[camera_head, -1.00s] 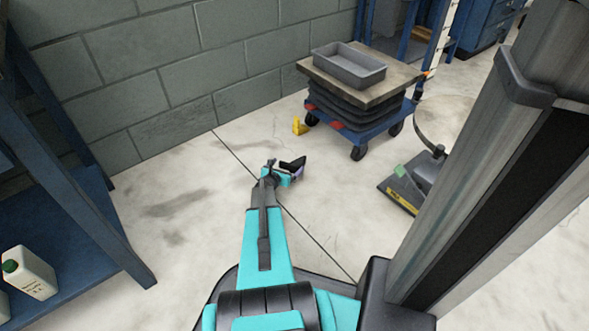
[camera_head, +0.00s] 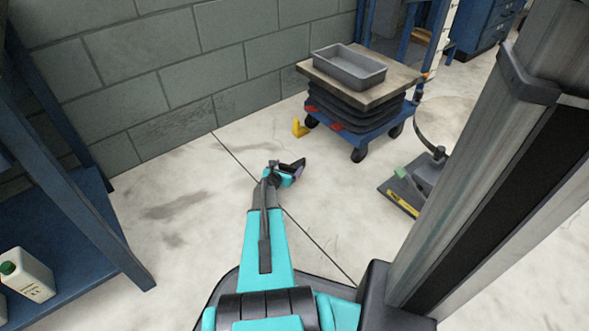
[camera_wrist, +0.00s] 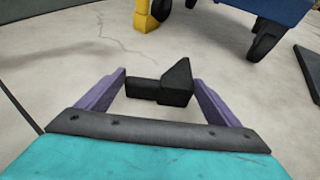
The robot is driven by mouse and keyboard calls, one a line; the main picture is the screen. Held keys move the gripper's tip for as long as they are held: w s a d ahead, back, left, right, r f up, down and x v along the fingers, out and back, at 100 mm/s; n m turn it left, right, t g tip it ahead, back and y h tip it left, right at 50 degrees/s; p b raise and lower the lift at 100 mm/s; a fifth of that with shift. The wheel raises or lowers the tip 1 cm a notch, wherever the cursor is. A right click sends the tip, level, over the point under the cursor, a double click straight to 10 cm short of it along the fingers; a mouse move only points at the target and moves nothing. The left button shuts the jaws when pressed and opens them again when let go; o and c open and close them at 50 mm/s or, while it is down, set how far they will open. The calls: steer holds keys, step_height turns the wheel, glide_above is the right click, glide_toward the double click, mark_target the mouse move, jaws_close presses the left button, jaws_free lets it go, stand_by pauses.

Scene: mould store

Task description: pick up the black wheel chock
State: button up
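The black wheel chock (camera_wrist: 175,84) sits between the two purple fingers of my gripper (camera_wrist: 160,82) in the wrist view. It has a low block at left and a taller wedge at right, and its ends meet both fingers with no clear gap. My gripper appears shut on it. In the head view my gripper (camera_head: 294,172) is low over the open floor, with the dark chock (camera_head: 299,164) at its tip. I cannot tell the exact height of the chock above the floor, and its underside is hidden.
A blue wheeled lift cart (camera_head: 372,136) with a grey tray (camera_head: 349,68) stands behind, with a yellow bracket (camera_head: 299,128) at its left. A dark-based stand (camera_head: 404,193) is at right. A blue shelf (camera_head: 75,215) is at left. Floor around the gripper is clear.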

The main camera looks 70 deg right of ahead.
steer(key=shift+r, duration=0.2)
steer(key=shift+c, duration=0.4)
steer(key=shift+r+p, duration=0.75)
steer(key=shift+r, duration=0.15)
steer(key=s+a+r+p, duration=0.1)
steer(key=s+a+p, duration=0.1)
steer(key=a, duration=0.5)
steer(key=s+a+r+p, duration=0.2)
steer(key=a, duration=0.6)
steer(key=shift+a+p, duration=0.25)
steer(key=shift+p, duration=0.05)
steer(key=shift+f, duration=0.1)
